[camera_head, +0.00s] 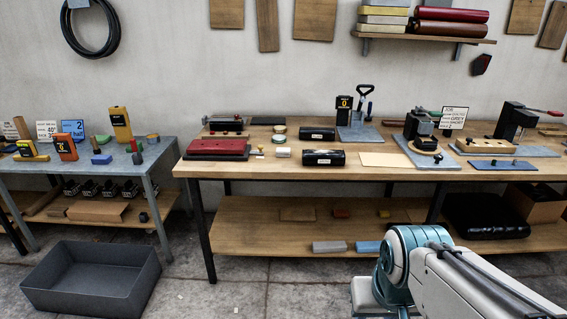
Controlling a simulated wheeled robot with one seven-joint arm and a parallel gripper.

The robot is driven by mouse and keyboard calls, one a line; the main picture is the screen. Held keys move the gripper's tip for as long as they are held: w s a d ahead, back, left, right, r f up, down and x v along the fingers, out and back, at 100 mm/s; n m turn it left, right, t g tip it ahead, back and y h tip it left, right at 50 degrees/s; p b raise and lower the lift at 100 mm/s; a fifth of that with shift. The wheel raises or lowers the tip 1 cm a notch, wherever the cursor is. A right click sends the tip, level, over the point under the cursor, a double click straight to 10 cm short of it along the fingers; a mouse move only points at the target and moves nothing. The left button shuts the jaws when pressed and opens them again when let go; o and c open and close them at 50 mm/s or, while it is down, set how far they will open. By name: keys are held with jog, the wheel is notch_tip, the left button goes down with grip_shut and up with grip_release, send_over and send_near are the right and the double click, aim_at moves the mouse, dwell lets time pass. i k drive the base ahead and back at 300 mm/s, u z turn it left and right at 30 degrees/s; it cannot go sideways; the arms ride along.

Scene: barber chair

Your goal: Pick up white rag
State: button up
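I cannot make out a white rag for certain. A flat, pale grey-white block-like item (330,246) lies at the front of the wooden bench's lower shelf and may be a folded rag; it is too small to tell. A similar blue item (368,247) lies just right of it. A small white item (283,152) sits on the bench top near the red case. My white and teal arm reaches in at the lower right, but its gripper end is out of view.
The long wooden bench (375,173) holds tools, black rolls and a red case (217,147). A grey metal table (75,158) with coloured boxes stands at left. An open grey bin (90,280) sits on the floor before it. Floor between bin and my arm is mostly clear.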

aim_at(280, 151)
jog(key=z, duration=0.55)
jog(key=k, duration=0.15)
jog(key=u, duration=1.65)
jog(key=i, duration=1.7)
jog(key=z, duration=0.4)
jog(key=i, duration=0.95)
jog(key=z, duration=1.45)
jog(key=i, duration=0.45)
jog(key=z, duration=0.35)
